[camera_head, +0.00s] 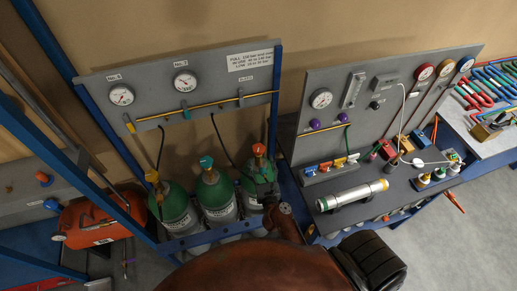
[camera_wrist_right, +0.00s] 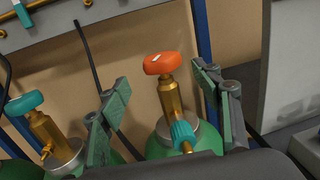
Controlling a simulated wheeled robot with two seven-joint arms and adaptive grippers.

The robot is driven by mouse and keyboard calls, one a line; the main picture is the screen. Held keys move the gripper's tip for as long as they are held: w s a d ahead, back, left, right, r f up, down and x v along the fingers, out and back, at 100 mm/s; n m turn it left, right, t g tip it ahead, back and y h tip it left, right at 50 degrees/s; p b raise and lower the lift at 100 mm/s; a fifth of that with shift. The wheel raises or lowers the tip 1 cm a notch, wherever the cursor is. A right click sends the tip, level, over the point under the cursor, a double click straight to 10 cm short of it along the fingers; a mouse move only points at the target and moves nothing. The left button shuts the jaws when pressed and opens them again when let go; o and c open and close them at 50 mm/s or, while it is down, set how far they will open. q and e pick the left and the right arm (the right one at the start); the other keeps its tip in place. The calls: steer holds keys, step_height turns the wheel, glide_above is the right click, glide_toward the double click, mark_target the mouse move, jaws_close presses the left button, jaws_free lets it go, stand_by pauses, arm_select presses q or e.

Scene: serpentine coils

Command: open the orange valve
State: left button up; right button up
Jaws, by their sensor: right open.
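The orange valve (camera_head: 259,150) is a knob on a brass stem atop the rightmost of three green gas cylinders in the rack. In the right wrist view the orange valve (camera_wrist_right: 162,63) stands upright, with a white mark on its top. My right gripper (camera_wrist_right: 161,82) is open, with one finger on each side of the valve's brass stem in the picture. I see no finger contact with the knob. In the head view my right gripper (camera_head: 268,186) is at that cylinder's top, partly hidden. My left gripper is not visible.
A teal valve (camera_head: 206,162) tops the middle cylinder, and a yellow valve (camera_head: 152,176) tops the left one. A teal fitting (camera_wrist_right: 182,132) sits low on the orange valve's stem. Blue rack posts (camera_head: 275,100) and a gauge panel (camera_head: 180,85) stand close behind.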

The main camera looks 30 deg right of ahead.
mark_target(260, 155)
steer(key=shift+w+d+f, duration=0.1)
steer(key=shift+w+d, duration=0.1)
steer(key=shift+w, duration=0.15)
steer(key=x, duration=0.6)
steer(key=shift+f+p, duration=0.1)
steer(key=shift+p, duration=0.3)
steer(key=shift+w+d, duration=0.15)
steer(key=shift+w, duration=0.25)
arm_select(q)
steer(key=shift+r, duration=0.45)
arm_select(e)
steer(key=c, duration=1.2)
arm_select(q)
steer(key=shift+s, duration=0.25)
